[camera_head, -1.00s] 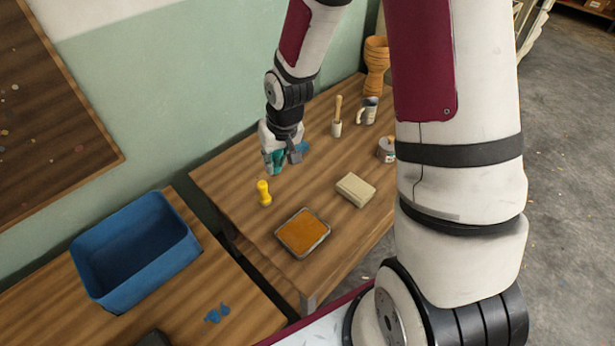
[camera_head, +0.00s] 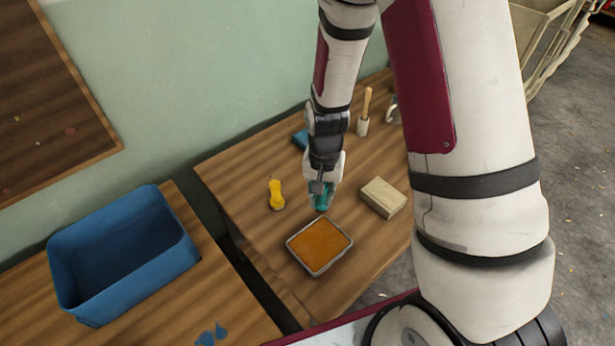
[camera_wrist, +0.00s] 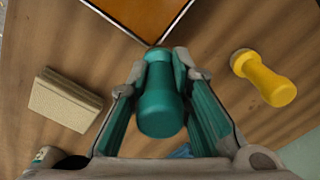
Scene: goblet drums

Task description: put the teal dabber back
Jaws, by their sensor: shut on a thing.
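The teal dabber (camera_wrist: 160,98) is held between the fingers of my gripper (camera_wrist: 163,75) in the wrist view. In the head view my gripper (camera_head: 321,203) is low over the right table, shut on the teal dabber, just behind the tray of orange paint (camera_head: 320,272). The tray's corner also shows at the top of the wrist view (camera_wrist: 155,43). A blue pad or block (camera_head: 300,138) lies farther back on the table. My gripper hides part of the dabber, and I cannot tell whether its lower end touches anything.
A yellow dabber (camera_head: 276,195) stands left of my gripper. A beige block (camera_head: 383,197) lies to its right. A wooden-handled brush (camera_head: 364,112) stands farther back. A blue bin (camera_head: 120,300) sits on the left table, beyond a gap.

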